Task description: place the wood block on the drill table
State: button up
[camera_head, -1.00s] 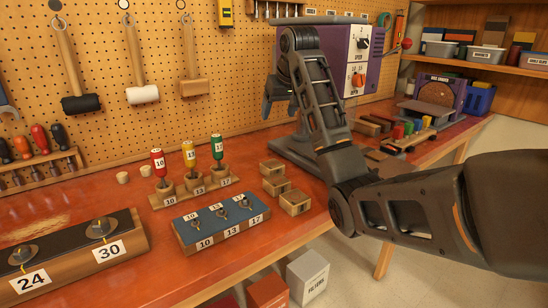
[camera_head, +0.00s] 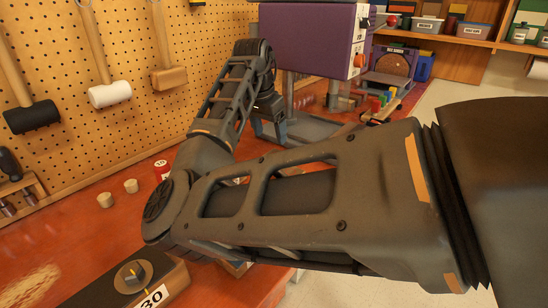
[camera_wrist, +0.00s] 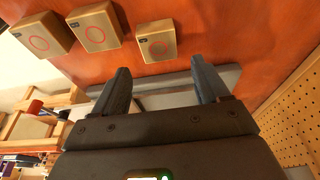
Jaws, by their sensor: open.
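Three small light wood blocks with red circles on their faces lie in a row on the red-orange bench in the wrist view: left (camera_wrist: 40,36), middle (camera_wrist: 97,27) and right (camera_wrist: 158,42). In the head view my arm hides that part of the bench. The purple drill press (camera_head: 310,38) stands at the bench's back, with a grey plate at its foot (camera_head: 318,127). A grey plate (camera_wrist: 233,75) also shows beneath my fingers in the wrist view. My gripper (camera_wrist: 160,70) is open and empty, its fingers apart. It also shows beside the press in the head view (camera_head: 270,124).
My arm crosses the middle of the head view. A numbered tool block (camera_head: 135,280) and two corks (camera_head: 117,193) sit on the bench at left. Mallets hang on the pegboard (camera_head: 130,50). Coloured items (camera_head: 380,103) and a dark-faced purple unit (camera_head: 392,66) stand at right.

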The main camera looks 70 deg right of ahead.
aim_at(276, 155)
jog(key=shift+x, duration=1.2)
jog(key=p+x, duration=0.1)
jog(key=x, duration=0.4)
jog(key=shift+s+d+f, duration=0.1)
jog(key=shift+s+f, duration=0.05)
jog(key=shift+f, duration=0.15)
jog(key=c, duration=0.9)
jog(key=shift+r, duration=0.15)
